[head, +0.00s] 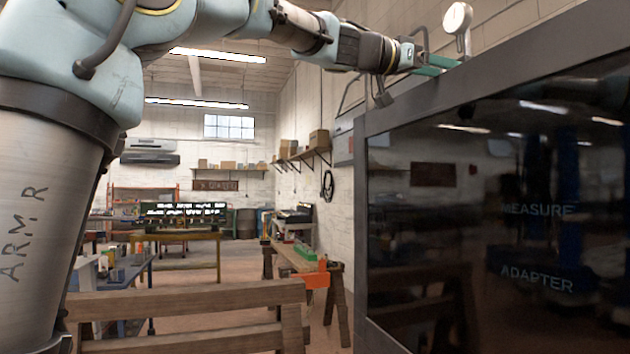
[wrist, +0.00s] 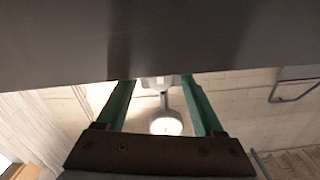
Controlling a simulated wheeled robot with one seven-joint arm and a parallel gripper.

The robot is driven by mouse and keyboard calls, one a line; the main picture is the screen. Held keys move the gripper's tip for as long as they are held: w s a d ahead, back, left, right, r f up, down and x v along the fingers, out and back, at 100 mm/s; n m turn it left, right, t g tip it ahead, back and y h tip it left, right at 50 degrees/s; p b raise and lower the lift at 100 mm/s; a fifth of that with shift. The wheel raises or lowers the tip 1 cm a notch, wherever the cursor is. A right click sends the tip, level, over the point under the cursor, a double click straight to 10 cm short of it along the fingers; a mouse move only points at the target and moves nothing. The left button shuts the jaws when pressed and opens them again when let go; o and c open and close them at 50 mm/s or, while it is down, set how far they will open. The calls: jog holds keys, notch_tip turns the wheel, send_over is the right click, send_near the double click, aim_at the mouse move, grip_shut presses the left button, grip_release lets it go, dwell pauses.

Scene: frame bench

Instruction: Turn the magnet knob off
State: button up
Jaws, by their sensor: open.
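A round white dial gauge (head: 457,18) stands on a short stem at the top edge of the dark-framed panel. In the wrist view the pale gauge (wrist: 166,124) shows between my fingers on a thin stem. A small pale part (wrist: 160,82) lies between the fingertips at the grey edge; I cannot tell whether it is the magnet knob. My gripper (head: 440,64) has green fingers at the frame's top edge, just below and left of the gauge. In the wrist view my gripper (wrist: 157,84) is open, its tips partly hidden by the grey surface.
The large dark panel (head: 500,200) with a grey frame (head: 362,230) fills the right side, close to my arm. A wooden rail (head: 190,300) crosses the front. A workbench (head: 300,257) and shelves stand further back. Open air lies left of the panel.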

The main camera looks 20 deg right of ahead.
jog(key=w+a+b, duration=0.1)
jog(key=a+b, duration=0.6)
jog(key=a, duration=0.4)
jog(key=w+a+f+n+t+y+b, duration=0.1)
jog(key=w+a+f+n+t+y, duration=0.1)
jog(key=w+f, duration=0.6)
jog(key=w+a+f+n+t+y+b, duration=0.2)
jog(key=w+a+f+n, duration=0.5)
jog(key=f, duration=0.8)
jog(key=shift+w+a+f+t+y, duration=0.15)
jog(key=shift+w+f+t+y, duration=0.1)
jog(key=shift+w+t+y, duration=0.5)
jog(key=shift+s, duration=0.25)
